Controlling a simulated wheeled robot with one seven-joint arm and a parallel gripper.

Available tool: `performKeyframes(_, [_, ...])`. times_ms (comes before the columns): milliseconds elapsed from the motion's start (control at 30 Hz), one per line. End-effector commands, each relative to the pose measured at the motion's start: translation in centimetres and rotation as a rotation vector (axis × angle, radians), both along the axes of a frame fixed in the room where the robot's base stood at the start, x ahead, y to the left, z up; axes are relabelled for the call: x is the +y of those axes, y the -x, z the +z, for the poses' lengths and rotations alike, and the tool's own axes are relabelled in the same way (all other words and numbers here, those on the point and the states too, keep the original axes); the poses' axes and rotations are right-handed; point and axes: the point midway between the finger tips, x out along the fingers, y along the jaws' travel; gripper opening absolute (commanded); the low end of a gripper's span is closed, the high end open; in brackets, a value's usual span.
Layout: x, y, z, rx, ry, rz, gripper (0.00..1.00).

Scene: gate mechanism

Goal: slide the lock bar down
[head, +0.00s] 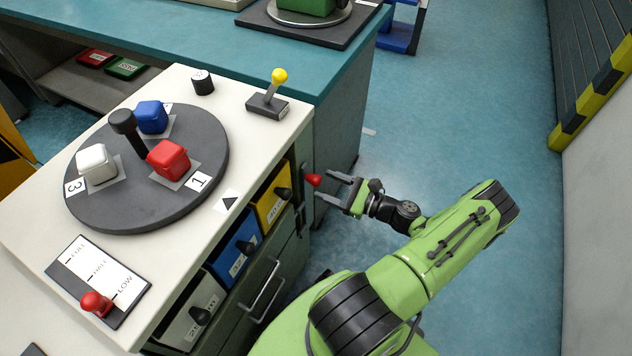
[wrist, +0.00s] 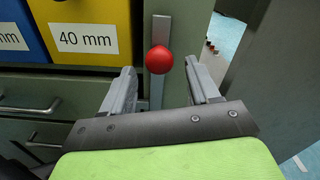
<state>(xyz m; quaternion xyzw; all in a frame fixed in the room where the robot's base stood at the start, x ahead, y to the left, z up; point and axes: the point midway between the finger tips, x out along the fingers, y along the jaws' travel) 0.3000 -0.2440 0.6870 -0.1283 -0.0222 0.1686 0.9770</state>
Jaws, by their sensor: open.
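The lock bar is a narrow grey metal strip (wrist: 158,88) standing upright on the cabinet's right edge, with a round red knob (wrist: 159,59) on it. In the head view the red knob (head: 314,180) shows at the cabinet's right side, just left of my fingers. My gripper (head: 338,188) is open and level, pointing at the cabinet. In the wrist view my two fingers (wrist: 163,88) stand apart on either side of the bar, with the knob between and slightly beyond their tips. I see no contact with the knob.
A yellow drawer marked 40 mm (wrist: 88,38) is left of the bar, beside a blue drawer (head: 233,250). A drawer handle (head: 267,290) juts out below. A grey turntable (head: 190,205) with coloured blocks stands on the cabinet top. Open floor lies right of my gripper.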

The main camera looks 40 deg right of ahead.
Motion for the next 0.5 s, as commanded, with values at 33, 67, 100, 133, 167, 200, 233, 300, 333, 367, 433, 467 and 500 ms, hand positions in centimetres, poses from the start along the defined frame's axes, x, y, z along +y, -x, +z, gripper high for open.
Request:
performKeyframes(33, [0.5, -1.1, -0.2, -0.002, -0.001, 0.005, 0.6])
performKeyframes(67, [0.7, -1.6, -0.2, -0.001, 0.0, 0.004, 0.6])
performKeyframes(100, [0.9, -2.3, -0.2, -0.001, 0.001, 0.003, 0.6])
performKeyframes(133, [1.0, -2.7, -0.1, -0.001, 0.001, 0.003, 0.6])
performKeyframes(167, [1.1, -3.1, -0.2, 0.0, 0.001, 0.002, 0.6])
performKeyframes(200, [1.3, -3.4, -0.1, 0.0, 0.0, 0.002, 0.6])
performKeyframes(233, [1.3, -3.7, -0.1, 0.0, 0.0, 0.002, 0.6])
performKeyframes(300, [1.4, -4.0, -0.1, 0.0, 0.0, 0.0, 0.6])
performKeyframes(333, [1.4, -4.0, 0.0, 0.0, 0.0, 0.0, 0.6])
performKeyframes(367, [1.4, -4.0, 0.0, 0.0, 0.0, 0.0, 0.6])
performKeyframes(433, [1.4, -4.0, 0.0, 0.0, 0.0, 0.0, 0.6])
performKeyframes(467, [1.4, -4.0, 0.0, 0.0, 0.001, 0.0, 0.6])
performKeyframes(500, [1.4, -4.0, 0.0, 0.0, 0.001, 0.0, 0.6])
